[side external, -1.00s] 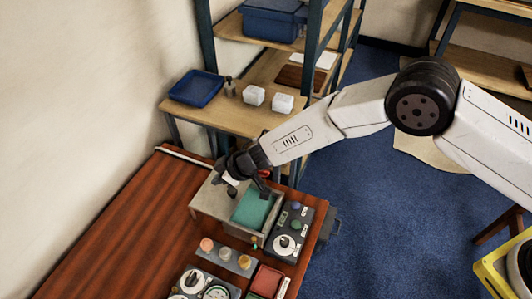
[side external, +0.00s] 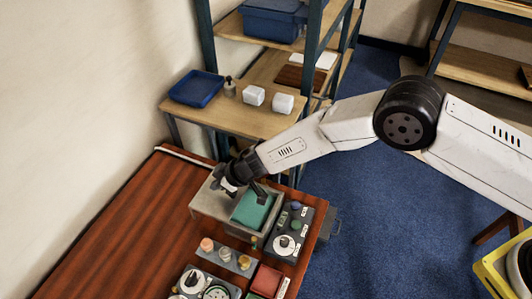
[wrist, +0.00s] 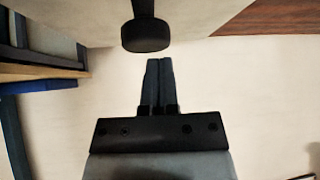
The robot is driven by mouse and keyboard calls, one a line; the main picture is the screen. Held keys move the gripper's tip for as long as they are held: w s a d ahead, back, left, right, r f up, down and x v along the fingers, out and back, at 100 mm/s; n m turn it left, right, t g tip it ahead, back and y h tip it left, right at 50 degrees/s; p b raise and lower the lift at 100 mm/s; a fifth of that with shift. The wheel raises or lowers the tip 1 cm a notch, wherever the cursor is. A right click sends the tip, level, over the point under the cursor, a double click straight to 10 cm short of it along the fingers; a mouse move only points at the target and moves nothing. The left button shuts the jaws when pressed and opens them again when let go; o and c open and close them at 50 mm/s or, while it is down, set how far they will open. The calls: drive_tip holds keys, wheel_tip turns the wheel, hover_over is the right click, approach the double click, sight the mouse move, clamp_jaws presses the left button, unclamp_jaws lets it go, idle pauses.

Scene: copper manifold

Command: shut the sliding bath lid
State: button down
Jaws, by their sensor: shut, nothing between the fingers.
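The bath (side external: 276,211) is a grey box on the red-brown table, with a teal surface (side external: 248,212) showing in its open right part. Its grey sliding lid (side external: 206,203) covers the left part. A black round knob (wrist: 145,36) stands out from the pale lid surface in the wrist view. My gripper (wrist: 158,62) is shut and empty, its dark fingertips close to the knob in that picture. I cannot tell whether they touch it. In the side view my gripper is low over the bath and hides part of the lid and the opening.
A control box (side external: 288,236) with knobs stands right of the bath. In front are a strip with several round pegs (side external: 225,254), a dial panel (side external: 205,288) and a red tray (side external: 266,281). A shelf with a blue tray (side external: 197,87) and white boxes stands behind. The table's left side is clear.

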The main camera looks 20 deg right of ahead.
drive_tip(key=shift+s+d+f, duration=0.2)
drive_tip(key=shift+s+d, duration=0.5)
drive_tip(key=shift+d, duration=0.3)
drive_tip(key=s+d, duration=0.7)
drive_tip(key=shift+s+d, duration=0.4)
idle(0.4)
drive_tip(key=shift+f, duration=0.15)
